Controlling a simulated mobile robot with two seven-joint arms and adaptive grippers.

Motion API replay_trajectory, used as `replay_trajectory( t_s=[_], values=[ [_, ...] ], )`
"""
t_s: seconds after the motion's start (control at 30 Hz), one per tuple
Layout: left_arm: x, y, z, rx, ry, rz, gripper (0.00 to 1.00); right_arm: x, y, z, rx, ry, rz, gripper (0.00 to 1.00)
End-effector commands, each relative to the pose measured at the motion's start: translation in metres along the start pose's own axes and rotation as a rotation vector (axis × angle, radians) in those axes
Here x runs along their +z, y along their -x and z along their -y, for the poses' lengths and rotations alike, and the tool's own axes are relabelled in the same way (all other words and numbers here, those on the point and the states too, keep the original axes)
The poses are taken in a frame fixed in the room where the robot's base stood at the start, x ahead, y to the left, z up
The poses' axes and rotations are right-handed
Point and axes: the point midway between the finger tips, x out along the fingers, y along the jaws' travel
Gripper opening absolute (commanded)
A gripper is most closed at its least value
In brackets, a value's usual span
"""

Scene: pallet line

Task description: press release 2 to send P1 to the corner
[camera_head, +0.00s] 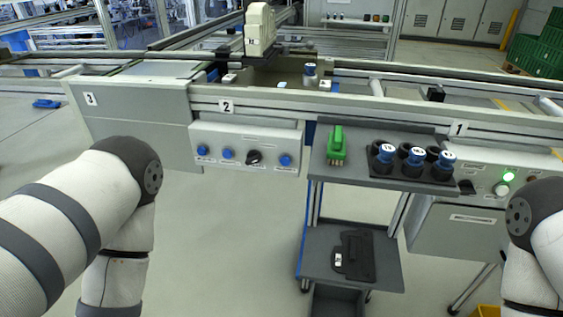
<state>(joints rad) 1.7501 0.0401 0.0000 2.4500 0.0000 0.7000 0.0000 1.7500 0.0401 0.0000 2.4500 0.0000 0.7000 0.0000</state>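A grey control box (245,140) hangs on the conveyor frame below the label "2" (227,107). On it are a left blue button (203,150), a second blue button (228,154), a black rotary knob (254,157) and a right blue button (285,160). Their small captions are too small to read, so I cannot tell which is release 2. I cannot identify P1 for certain; a dark carrier (278,50) with a cream block on it sits on the line behind the box. Both my arms show at the lower edges, but neither gripper is in view.
A grey shelf (385,145) right of the box holds a green tool (337,146) and several blue-topped items. A second panel (475,185) has a lit green button (508,177). The floor before the box is clear.

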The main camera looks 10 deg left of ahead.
Motion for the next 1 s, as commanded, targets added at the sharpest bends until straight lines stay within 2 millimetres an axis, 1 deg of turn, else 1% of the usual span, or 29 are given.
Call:
replay_trajectory(
  t_s=[0.4,0.43,0.47,0.5,0.67,1.0],
  values=[
    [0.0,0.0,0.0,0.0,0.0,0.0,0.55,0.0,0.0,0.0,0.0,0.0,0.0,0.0],
    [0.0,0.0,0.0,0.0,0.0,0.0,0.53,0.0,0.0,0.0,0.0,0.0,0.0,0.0],
    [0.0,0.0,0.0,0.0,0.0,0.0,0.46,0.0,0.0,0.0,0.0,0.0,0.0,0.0],
    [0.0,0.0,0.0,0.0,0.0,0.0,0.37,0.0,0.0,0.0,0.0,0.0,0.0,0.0],
    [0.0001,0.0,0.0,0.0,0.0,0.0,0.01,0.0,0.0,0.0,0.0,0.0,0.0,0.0],
    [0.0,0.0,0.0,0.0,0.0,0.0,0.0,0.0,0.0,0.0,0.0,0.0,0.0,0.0]
  ],
)
